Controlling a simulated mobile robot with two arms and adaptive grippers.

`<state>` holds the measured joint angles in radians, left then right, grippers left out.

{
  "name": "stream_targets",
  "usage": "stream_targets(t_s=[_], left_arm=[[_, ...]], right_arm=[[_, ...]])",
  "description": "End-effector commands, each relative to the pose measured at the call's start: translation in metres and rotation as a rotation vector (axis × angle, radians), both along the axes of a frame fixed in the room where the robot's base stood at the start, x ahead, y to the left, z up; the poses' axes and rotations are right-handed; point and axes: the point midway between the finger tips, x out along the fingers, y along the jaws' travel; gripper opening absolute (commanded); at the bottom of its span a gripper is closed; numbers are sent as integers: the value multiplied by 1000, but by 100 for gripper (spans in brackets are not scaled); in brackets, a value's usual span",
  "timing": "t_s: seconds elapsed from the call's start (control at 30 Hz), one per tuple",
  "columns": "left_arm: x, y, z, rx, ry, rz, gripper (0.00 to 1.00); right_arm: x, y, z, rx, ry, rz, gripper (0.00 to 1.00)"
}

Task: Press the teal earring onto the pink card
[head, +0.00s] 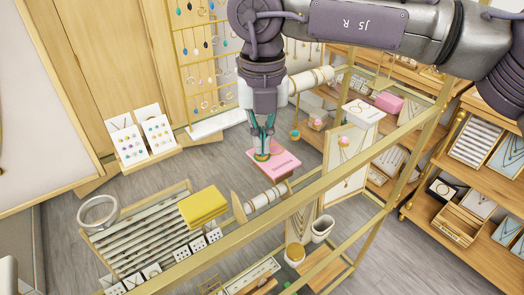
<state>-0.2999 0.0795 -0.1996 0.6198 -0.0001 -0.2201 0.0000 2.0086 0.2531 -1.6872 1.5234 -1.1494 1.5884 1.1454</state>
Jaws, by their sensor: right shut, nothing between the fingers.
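The pink card (281,167) lies flat, with small markings on its right half, on a small stand near the middle of the head view. My right gripper (263,148) comes down from above over the card's left part. It is shut, with nothing held between its fingers. A small teal earring with an orange rim (262,156) shows right below the fingertips, at the card's left half. The fingers partly cover it. I cannot tell whether it is pressed fully flat on the card. My left gripper is not in view.
A display rack (140,235) with yellow boxes (203,205) stands at lower left. White earring cards (158,133) stand on the left. Wooden shelves (460,235) with jewellery boxes fill the right.

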Motion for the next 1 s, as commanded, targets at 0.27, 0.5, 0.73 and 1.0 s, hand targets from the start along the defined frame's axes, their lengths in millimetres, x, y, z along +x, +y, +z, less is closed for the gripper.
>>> stream_targets(t_s=[0.27, 0.5, 0.73, 1.0], left_arm=[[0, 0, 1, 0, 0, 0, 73], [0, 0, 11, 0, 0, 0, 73], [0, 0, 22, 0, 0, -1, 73], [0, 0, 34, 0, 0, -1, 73]], right_arm=[[-2, -1, -4, -9, 11, 3, 0], [-1, 0, 16, -6, 7, 2, 0], [-1, 0, 36, -3, 4, 1, 0], [0, 0, 59, -1, 2, 1, 0]])
